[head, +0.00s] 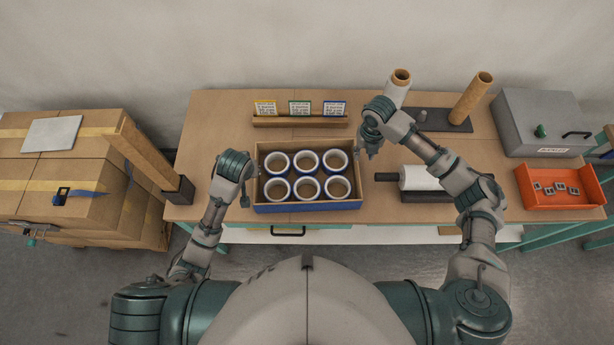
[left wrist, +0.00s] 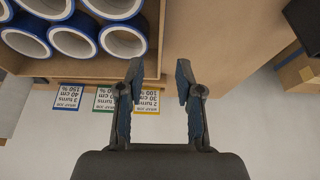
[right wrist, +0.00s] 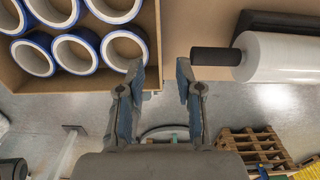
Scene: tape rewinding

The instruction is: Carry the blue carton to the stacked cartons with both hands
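The blue carton (head: 308,206) is an open box with a blue band on its front, sitting on the workbench. Several blue-rimmed tape rolls (head: 305,188) stand inside it. My left gripper (head: 245,197) is at its left side. In the left wrist view its open fingers (left wrist: 159,72) appear either side of the carton's side wall. My right gripper (head: 369,153) is open near the right wall; in the right wrist view its fingers (right wrist: 159,70) flank that wall. I cannot tell whether either touches it. The stacked cartons (head: 70,165) stand left of the bench.
A brown post with a dark base (head: 150,160) stands at the bench's left edge. A card rack (head: 299,121) is behind the carton. A white film roll (head: 418,178), a grey case (head: 543,124) and an orange tray (head: 560,188) are to the right.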

